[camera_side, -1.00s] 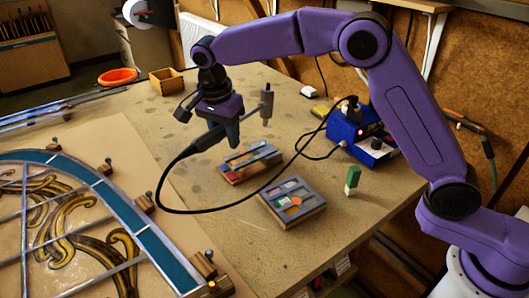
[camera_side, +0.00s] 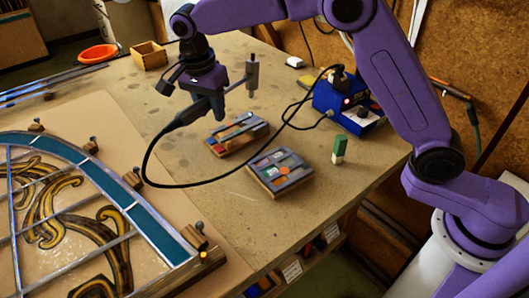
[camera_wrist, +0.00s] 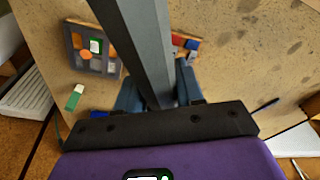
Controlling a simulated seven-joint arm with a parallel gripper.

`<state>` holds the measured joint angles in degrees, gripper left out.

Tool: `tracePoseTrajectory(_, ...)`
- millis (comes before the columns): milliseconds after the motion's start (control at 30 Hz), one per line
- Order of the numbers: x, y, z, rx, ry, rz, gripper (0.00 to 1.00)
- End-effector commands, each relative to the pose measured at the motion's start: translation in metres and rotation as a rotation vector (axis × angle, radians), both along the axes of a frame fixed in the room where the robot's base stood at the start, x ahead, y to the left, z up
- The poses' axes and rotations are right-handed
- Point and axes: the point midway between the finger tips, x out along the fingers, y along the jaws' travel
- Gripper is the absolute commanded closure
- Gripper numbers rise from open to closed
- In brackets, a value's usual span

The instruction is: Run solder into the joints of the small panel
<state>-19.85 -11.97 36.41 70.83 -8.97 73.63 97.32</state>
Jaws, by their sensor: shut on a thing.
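My gripper (camera_side: 216,104) hangs above the bench, left of two small blocks. It is shut on a dark soldering iron (camera_side: 187,115) with a black cord. In the wrist view a long grey bar (camera_wrist: 146,45) stands between my fingers (camera_wrist: 160,97); the iron's tip cannot be made out. A small grey-framed panel with coloured pieces (camera_side: 299,174) sits on a wooden block; it also shows in the wrist view (camera_wrist: 73,42). A second small block with coloured pieces (camera_side: 228,141) lies behind it, with a pale rod across it. My gripper is apart from both.
A blue station (camera_side: 331,100) with a red light stands at the back right. A green and white block (camera_side: 339,150) stands before it. A large leaded panel (camera_side: 80,220) with wooden stops fills the left. The cord loops over the bench.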

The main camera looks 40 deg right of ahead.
Motion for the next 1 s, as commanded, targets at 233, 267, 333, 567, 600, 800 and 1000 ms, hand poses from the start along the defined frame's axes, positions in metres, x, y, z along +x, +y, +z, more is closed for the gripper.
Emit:
tracePoseTrajectory(233, -0.055, 0.034, 0.003, -0.001, -0.001, 0.011, 1.00)
tracePoseTrajectory(267, -0.065, 0.038, 0.003, -0.001, 0.000, 0.012, 1.00)
tracePoseTrajectory(333, -0.090, 0.048, 0.003, -0.002, -0.001, 0.011, 1.00)
tracePoseTrajectory(567, -0.167, 0.065, -0.001, -0.006, -0.002, 0.009, 1.00)
tracePoseTrajectory(600, -0.178, 0.066, -0.001, -0.006, -0.004, 0.008, 1.00)
tracePoseTrajectory(800, -0.215, 0.067, -0.005, -0.007, -0.005, 0.005, 1.00)
tracePoseTrajectory(1000, -0.226, 0.066, -0.010, -0.011, -0.005, 0.003, 1.00)
